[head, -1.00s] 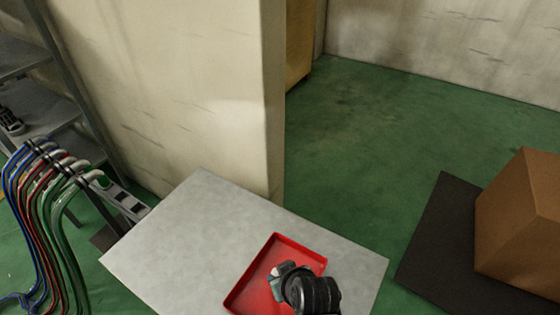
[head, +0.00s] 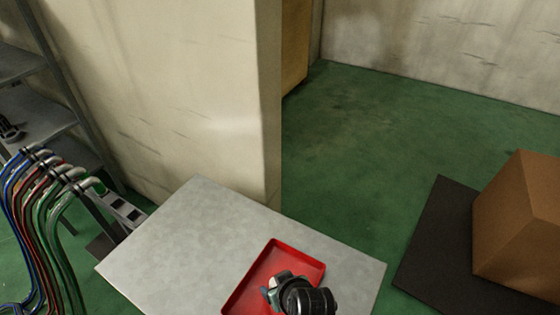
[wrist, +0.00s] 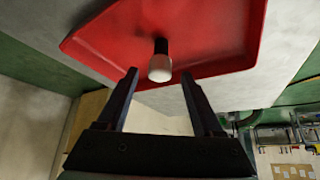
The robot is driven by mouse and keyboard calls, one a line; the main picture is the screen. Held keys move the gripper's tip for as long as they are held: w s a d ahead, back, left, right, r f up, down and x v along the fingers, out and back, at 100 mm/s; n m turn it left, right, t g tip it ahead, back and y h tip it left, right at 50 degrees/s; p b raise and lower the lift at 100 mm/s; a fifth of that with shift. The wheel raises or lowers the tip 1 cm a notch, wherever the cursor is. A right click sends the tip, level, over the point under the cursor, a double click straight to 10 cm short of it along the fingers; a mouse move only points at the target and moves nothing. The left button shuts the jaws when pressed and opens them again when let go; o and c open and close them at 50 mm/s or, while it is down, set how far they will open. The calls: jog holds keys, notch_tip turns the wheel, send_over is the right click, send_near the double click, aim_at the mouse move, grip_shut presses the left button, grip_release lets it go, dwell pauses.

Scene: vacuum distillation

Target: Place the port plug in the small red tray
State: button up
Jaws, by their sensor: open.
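The small red tray (head: 258,271) lies on a grey tabletop in the head view. In the wrist view, the tray (wrist: 215,38) fills the upper part of the picture. The port plug (wrist: 160,66), with a black body and a white end, shows against the tray. Its white end faces the wrist camera. My gripper (wrist: 160,73) is open, with one finger on each side of the plug's line and visible gaps between them and the plug. In the head view, my gripper (head: 272,290) is over the tray, and I cannot make out the plug there.
The grey table (head: 185,235) is bare left of the tray. A wall corner (head: 268,150) stands behind the table. Hoses (head: 45,215) and a metal shelf (head: 40,115) are at left. A cardboard box (head: 520,220) rests on a dark mat (head: 425,250) at right.

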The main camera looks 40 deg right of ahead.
jog(key=v, duration=1.2)
jog(key=shift+p, duration=0.35)
jog(key=shift+w+d+r, duration=0.1)
jog(key=shift+r, duration=0.1)
jog(key=w+r+n+t+h, duration=0.15)
jog(key=w+r+t, duration=0.35)
jog(key=w+r, duration=0.75)
jog(key=w+a+r+t, duration=0.2)
jog(key=a+r+t, duration=0.1)
jog(key=r, duration=0.7)
jog(key=w+a+r+t, duration=0.2)
jog(key=a+r+t, duration=0.15)
jog(key=r, duration=0.75)
jog(key=s+a+r+t+y, duration=0.1)
jog(key=s+a+r+t, duration=0.2)
jog(key=r, duration=0.6)
jog(key=s+a+r+n+t+y, duration=0.1)
jog(key=s+a+r+t, duration=0.2)
jog(key=a+r, duration=0.3)
jog(key=s+a+r+t+y, duration=0.1)
jog(key=s+a+r+t, duration=0.2)
jog(key=r, duration=0.8)
jog(key=shift+a+r, duration=0.3)
jog(key=shift+a, duration=0.35)
jog(key=shift+s+n+t, duration=0.1)
jog(key=shift+n+t, duration=0.15)
